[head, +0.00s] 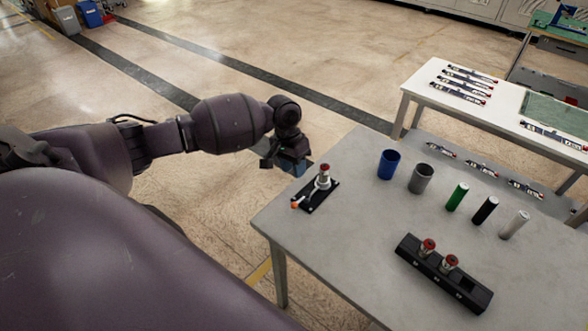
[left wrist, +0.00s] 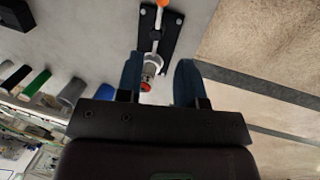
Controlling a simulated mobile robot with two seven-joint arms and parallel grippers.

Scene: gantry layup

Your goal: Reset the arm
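A small black fixture (head: 318,196) lies near the left edge of the grey table (head: 330,245). It has a lever arm with an orange tip (head: 295,205) and a pale holder with a red-topped cylinder (head: 324,177) upright in it. In the left wrist view the fixture's black plate (left wrist: 171,32), orange tip (left wrist: 162,3) and red-topped cylinder (left wrist: 147,80) show. My left gripper (head: 297,168) hangs at the table edge, just left of the fixture. Its two blue fingers (left wrist: 160,62) are apart, with nothing gripped between them. My right gripper is not in view.
A black rack (head: 410,246) holds two red-topped cylinders. A white table (head: 425,83) stands behind. Floor left of the table is clear.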

